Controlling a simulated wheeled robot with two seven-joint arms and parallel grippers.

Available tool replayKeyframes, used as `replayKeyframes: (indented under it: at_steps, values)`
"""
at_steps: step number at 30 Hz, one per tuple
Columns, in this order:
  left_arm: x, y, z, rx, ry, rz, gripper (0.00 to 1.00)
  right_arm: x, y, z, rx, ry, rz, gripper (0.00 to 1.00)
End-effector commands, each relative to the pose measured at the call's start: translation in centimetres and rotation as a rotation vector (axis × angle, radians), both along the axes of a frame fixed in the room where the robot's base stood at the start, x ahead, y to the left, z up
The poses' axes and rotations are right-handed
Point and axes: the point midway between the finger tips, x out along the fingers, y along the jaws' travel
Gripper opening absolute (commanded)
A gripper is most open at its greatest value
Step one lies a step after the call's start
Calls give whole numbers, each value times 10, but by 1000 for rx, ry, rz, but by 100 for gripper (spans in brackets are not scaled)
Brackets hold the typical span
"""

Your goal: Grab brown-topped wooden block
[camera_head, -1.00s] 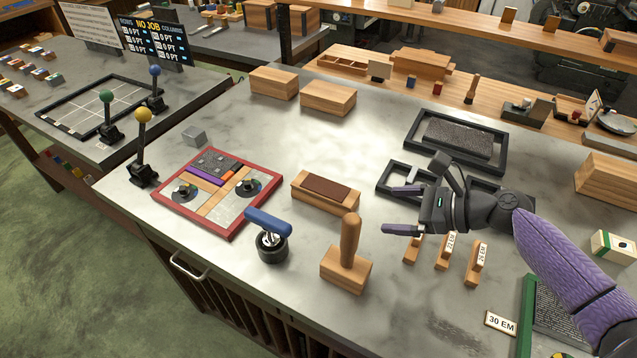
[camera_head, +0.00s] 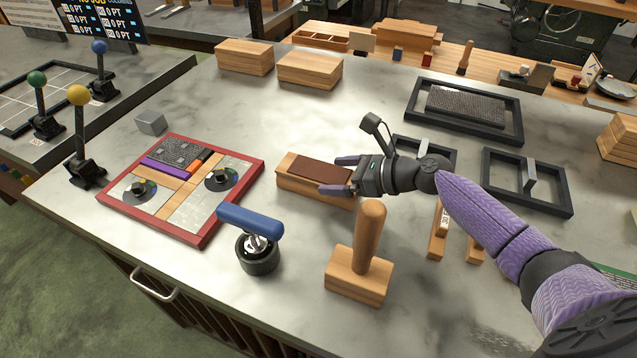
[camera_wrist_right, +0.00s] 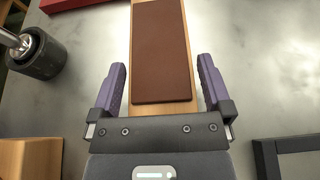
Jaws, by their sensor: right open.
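The brown-topped wooden block (camera_head: 316,175) lies on the grey stone counter, right of the red-framed tray. Its brown top also shows in the right wrist view (camera_wrist_right: 161,50), running away from the gripper. My right gripper (camera_head: 343,175) is open at the block's right end. In the right wrist view, its two purple fingers (camera_wrist_right: 161,85) stand on either side of the block's near end, with a gap at each side. Whether the fingers reach below the block's top is hard to tell. My left gripper is not in view.
A wooden-handled stamp (camera_head: 361,262) and a blue-handled roller tool (camera_head: 256,240) stand in front of the block. The red-framed tray (camera_head: 187,240) is to its left. Dark frames (camera_head: 527,181) lie to the right.

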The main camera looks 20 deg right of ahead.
Motion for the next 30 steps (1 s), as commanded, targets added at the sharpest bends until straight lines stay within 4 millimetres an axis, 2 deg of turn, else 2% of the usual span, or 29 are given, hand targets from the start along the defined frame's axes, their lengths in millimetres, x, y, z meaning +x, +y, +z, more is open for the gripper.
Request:
replayKeyframes:
  at_steps: [6, 7, 18, 21, 30]
  values:
    - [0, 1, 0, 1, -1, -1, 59, 2, 1, 0, -1, 1, 0, 100]
    - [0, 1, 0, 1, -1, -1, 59, 1, 1, 0, -1, 1, 0, 96]
    - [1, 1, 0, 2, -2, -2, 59, 1, 1, 0, -1, 1, 0, 17]
    - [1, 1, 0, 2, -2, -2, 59, 1, 1, 0, -1, 1, 0, 0]
    - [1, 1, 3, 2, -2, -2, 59, 2, 1, 5, 0, -2, -1, 0]
